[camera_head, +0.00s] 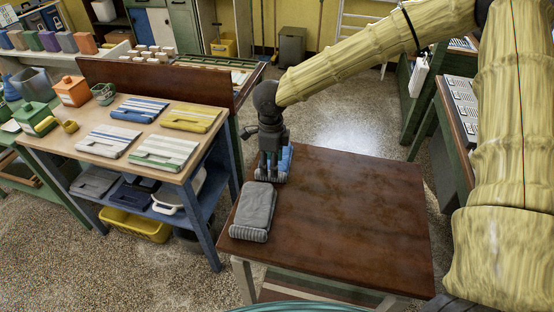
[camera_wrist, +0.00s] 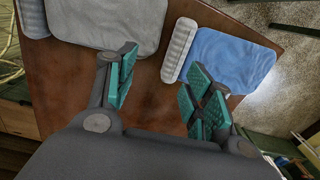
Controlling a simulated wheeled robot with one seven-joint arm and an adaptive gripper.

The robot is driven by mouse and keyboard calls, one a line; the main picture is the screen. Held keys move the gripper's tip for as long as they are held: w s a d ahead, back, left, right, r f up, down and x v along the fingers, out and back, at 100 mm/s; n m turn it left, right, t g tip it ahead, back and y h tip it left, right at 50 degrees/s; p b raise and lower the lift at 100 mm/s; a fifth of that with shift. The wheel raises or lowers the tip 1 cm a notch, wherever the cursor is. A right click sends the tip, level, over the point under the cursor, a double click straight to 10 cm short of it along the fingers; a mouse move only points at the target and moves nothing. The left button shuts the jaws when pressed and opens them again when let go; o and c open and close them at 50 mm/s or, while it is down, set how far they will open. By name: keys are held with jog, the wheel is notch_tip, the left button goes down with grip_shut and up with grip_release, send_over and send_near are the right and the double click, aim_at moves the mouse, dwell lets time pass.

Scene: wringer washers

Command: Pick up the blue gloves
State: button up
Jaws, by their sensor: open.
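The blue gloves (camera_wrist: 232,58) lie folded flat on the brown table, with a pale ribbed cuff at one end. In the head view the blue gloves (camera_head: 287,160) show only partly, behind my gripper, near the table's left back corner. My gripper (camera_wrist: 162,90) is open and empty, its teal-padded fingers apart. In the wrist view the right finger overlaps the gloves' lower edge and cuff end; I cannot tell whether it touches them. In the head view my gripper (camera_head: 270,172) points down at the gloves.
Grey folded gloves (camera_head: 254,210) lie nearer on the same brown table (camera_head: 350,215); they also show in the wrist view (camera_wrist: 115,22). The table's right side is bare. A workbench (camera_head: 90,145) with folded striped cloths stands to the left.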

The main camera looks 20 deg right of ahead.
aim_at(269, 168)
jog(key=shift+g, duration=0.3)
jog(key=w+f, duration=0.1)
jog(key=f, duration=0.1)
jog(key=w+f+p, duration=0.1)
jog(key=w+f, duration=0.2)
jog(key=f, duration=0.1)
jog(key=shift+w+d+f, duration=0.25)
jog(key=shift+d+f, duration=0.05)
jog(key=shift+f, duration=0.05)
jog(key=shift+s+f, duration=0.15)
jog(key=shift+s, duration=0.4)
jog(key=shift+s+r, duration=0.6)
jog(key=shift+s, duration=0.2)
jog(key=shift+d, duration=0.1)
jog(key=shift+c, duration=1.2)
jog(key=shift+w+f, duration=0.55)
jog(key=shift+w, duration=0.2)
jog(key=c, duration=0.7)
jog(key=shift+s+r, duration=0.15)
jog(key=shift+s, duration=0.1)
grip_shut()
jog(key=shift+w, duration=0.1)
